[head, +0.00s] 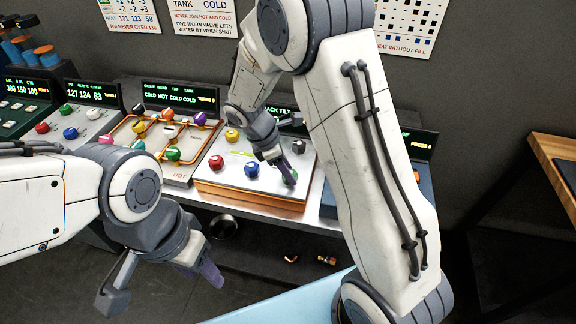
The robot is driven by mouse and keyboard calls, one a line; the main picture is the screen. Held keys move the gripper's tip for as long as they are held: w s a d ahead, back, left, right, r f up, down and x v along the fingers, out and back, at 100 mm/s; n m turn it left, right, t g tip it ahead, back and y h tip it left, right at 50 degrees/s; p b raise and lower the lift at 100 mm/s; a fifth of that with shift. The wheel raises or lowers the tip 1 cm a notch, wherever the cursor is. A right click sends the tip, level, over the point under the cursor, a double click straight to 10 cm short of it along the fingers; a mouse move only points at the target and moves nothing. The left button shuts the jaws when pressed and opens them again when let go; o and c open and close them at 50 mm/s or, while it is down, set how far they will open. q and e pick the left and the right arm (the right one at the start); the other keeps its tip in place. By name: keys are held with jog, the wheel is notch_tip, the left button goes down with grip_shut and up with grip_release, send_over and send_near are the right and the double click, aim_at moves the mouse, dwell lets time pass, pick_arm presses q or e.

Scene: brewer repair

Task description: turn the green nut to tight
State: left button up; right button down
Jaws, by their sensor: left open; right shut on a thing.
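The tilt-rack panel (235,178), a white plate on an orange base, carries a red nut (216,162), a blue nut (252,170), a yellow nut (232,135) and a black nut (298,118). My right gripper (289,177) reaches down to the panel's front right corner. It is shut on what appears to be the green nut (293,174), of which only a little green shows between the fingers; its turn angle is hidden. My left gripper (160,278) is open and empty in front of the bench, low at the left, apart from the panel.
Left of the panel, a valve board (180,176) carries orange pipes and coloured knobs. Further left are more control boxes with knobs. My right arm hides part of the panel's right side and the screens behind. A wooden-topped table (555,160) stands at far right.

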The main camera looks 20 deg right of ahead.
jog(key=m+g+p, duration=0.1)
jog(key=m+p, duration=0.1)
jog(key=m, duration=0.1)
jog(key=shift+w+r+m, duration=0.1)
jog(key=shift+r+m, duration=0.05)
jog(key=shift+m, duration=0.25)
jog(key=m, duration=0.2)
jog(key=m+g+y+p, duration=0.1)
jog(key=shift+w+d+m+g+p, duration=0.1)
jog(key=shift+m+g+p, duration=0.2)
jog(key=shift+m, duration=0.1)
jog(key=m+y+p, duration=0.1)
jog(key=m, duration=0.2)
jog(key=shift+g, duration=0.4)
jog(key=shift+w+d+m+y+p, duration=0.15)
jog(key=shift+m+y, duration=0.2)
jog(key=shift+m, duration=0.55)
jog(key=shift+s+m+y+p, duration=0.15)
jog(key=shift+m+y, duration=0.2)
jog(key=shift+m, duration=0.55)
jog(key=shift+w, duration=0.1)
jog(key=shift+c, duration=1.8)
grip_release()
jog(key=d+b+v, duration=0.1)
jog(key=b+v, duration=0.1)
jog(key=v, duration=0.8)
jog(key=shift+w+a, duration=0.25)
jog(key=shift+a, duration=0.15)
